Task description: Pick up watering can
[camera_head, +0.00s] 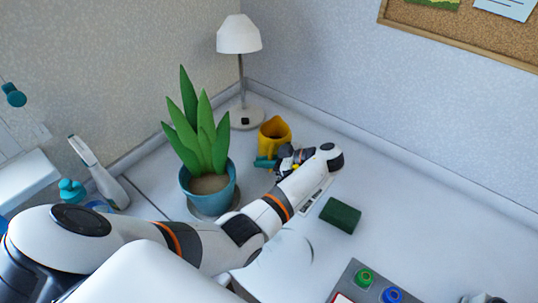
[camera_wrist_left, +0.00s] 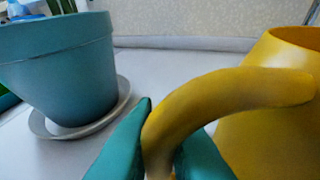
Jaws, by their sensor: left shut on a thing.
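The yellow watering can (camera_head: 273,136) stands on the white surface near the back corner, to the right of the potted plant. In the left wrist view its body (camera_wrist_left: 275,125) fills the right side and its curved handle (camera_wrist_left: 205,95) reaches toward me. My left gripper (camera_head: 268,163) is at the can's near side. In the left wrist view its teal fingers (camera_wrist_left: 165,150) are shut on the handle, one on each side. The handle's lower end is hidden between the fingers.
A teal plant pot (camera_head: 208,188) on a saucer (camera_wrist_left: 92,127) stands close to the left of my gripper. A white lamp (camera_head: 239,36) stands behind. A dark green block (camera_head: 340,215) and a grey panel with buttons (camera_head: 350,282) lie to the right. The surface at the back right is clear.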

